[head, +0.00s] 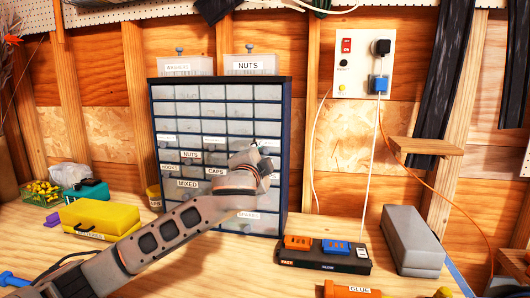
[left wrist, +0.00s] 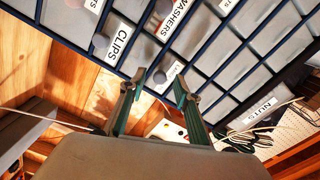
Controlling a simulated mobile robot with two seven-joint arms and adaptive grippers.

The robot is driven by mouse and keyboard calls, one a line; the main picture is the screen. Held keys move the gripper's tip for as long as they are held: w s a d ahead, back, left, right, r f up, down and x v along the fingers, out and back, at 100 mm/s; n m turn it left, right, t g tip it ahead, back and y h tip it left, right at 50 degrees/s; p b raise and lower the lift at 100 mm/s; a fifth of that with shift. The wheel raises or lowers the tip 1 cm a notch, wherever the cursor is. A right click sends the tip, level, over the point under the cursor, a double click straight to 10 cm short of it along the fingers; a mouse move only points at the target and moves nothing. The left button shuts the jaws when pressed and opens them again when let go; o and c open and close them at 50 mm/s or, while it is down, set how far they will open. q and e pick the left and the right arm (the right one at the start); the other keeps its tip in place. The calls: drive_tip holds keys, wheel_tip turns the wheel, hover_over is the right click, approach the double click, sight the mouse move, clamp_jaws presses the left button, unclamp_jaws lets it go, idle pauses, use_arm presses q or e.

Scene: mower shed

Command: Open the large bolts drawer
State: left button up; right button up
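A dark blue cabinet (head: 284,120) with several rows of grey drawers stands on the bench against the wall. My left gripper (head: 262,152) is in front of its right-hand columns and hides some drawer fronts and labels there. In the left wrist view my left gripper (left wrist: 156,86) is open, its two green-grey fingers apart. A round grey drawer knob (left wrist: 160,77) shows between the fingertips, with a small label (left wrist: 175,71) beside it that I cannot fully read. No grip on the knob shows. I cannot make out a full "large bolts" label. My right gripper is not in view.
Boxes labelled washers (head: 187,66) and nuts (head: 249,65) sit on the cabinet. A yellow case (head: 100,218) lies left on the bench. A black charger strip (head: 325,258) and a grey box (head: 411,241) lie right. A cable hangs from the wall outlet (head: 364,62).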

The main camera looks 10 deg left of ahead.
use_arm(q)
drive_tip(key=shift+w, duration=1.25)
clamp_jaws()
drive_tip(key=shift+s+d, duration=0.1)
drive_tip(key=shift+d, duration=0.05)
